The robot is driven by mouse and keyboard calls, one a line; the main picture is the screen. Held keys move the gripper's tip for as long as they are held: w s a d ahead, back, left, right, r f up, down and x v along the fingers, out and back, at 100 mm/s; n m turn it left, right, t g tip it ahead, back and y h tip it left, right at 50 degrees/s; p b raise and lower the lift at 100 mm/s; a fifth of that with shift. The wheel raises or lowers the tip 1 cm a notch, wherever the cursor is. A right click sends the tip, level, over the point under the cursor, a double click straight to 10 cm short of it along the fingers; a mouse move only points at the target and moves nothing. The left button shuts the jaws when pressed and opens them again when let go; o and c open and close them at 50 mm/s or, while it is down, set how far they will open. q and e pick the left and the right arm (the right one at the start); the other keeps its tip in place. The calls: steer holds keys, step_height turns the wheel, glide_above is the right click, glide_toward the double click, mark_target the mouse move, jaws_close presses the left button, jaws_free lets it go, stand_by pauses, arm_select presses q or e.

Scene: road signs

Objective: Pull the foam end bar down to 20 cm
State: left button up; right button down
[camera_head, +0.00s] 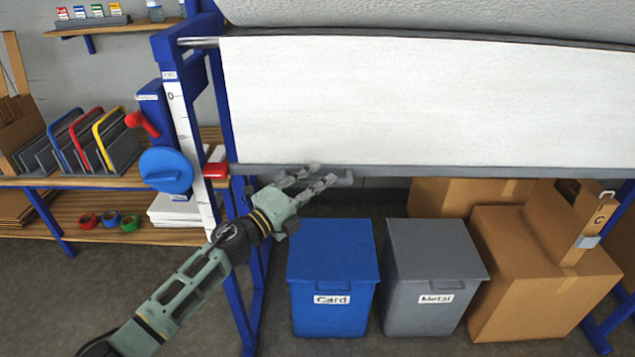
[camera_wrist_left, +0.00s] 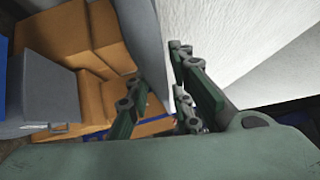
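A white foam sheet (camera_head: 400,105) hangs from the big roll (camera_head: 430,15), with a grey end bar (camera_head: 450,171) along its lower edge. My left gripper (camera_head: 312,183) is at the bar's left part, with its fingers pointing right. The left wrist view shows its fingers (camera_wrist_left: 160,105) apart, on either side of the bar's grey strip (camera_wrist_left: 165,45). A gap shows between one finger and the bar. A white scale (camera_head: 187,140) with a 0 near its top runs down the blue post left of the sheet. My right gripper is not in view.
A blue Card bin (camera_head: 331,270) and a grey Metal bin (camera_head: 432,275) stand below the bar. Cardboard boxes (camera_head: 535,270) are at the right. A blue knob (camera_head: 166,170) and red lever (camera_head: 142,123) are beside the post, and shelves lie behind.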

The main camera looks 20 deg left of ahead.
arm_select(q)
steer(key=shift+o, duration=0.9)
steer(key=shift+s+a+f, duration=0.1)
steer(key=shift+s+a, duration=0.1)
steer(key=shift+s, duration=0.15)
steer(key=v, duration=1.1)
steer(key=shift+a, duration=0.1)
